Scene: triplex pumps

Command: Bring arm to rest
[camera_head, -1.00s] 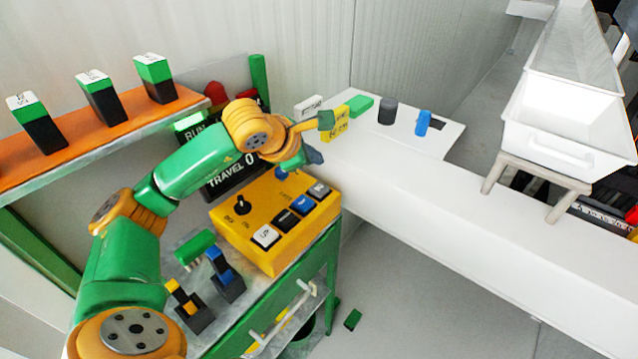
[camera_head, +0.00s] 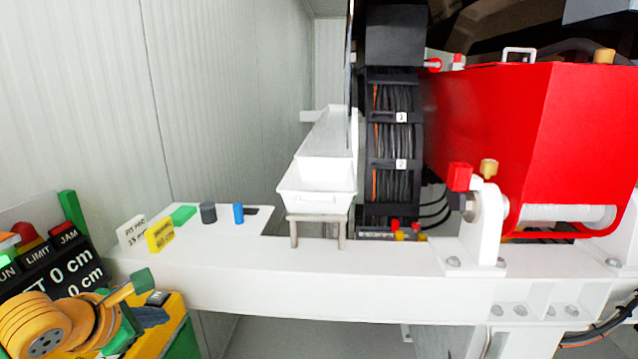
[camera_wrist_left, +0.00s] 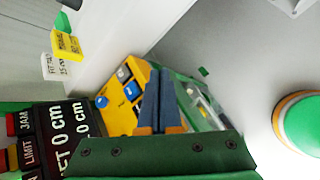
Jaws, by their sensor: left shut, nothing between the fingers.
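My left arm shows at the lower left of the head view, with orange joints and a green hand. Its left gripper (camera_head: 152,318) points right, in front of the yellow control box (camera_head: 178,308), and hides most of it. In the left wrist view the gripper's two blue-grey fingers (camera_wrist_left: 158,103) are together with nothing between them. They are seen against the yellow control box (camera_wrist_left: 122,98) and its buttons. I cannot tell the gap between fingertips and box. My right gripper is in neither view.
A black display board (camera_head: 60,265) stands close left of the arm. A white beam (camera_head: 290,285) runs behind the gripper, carrying a yellow sign (camera_head: 160,235), a white sign (camera_head: 131,232), a dark cylinder (camera_head: 208,213) and a white chute (camera_head: 318,195). A red machine (camera_head: 530,130) fills the right.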

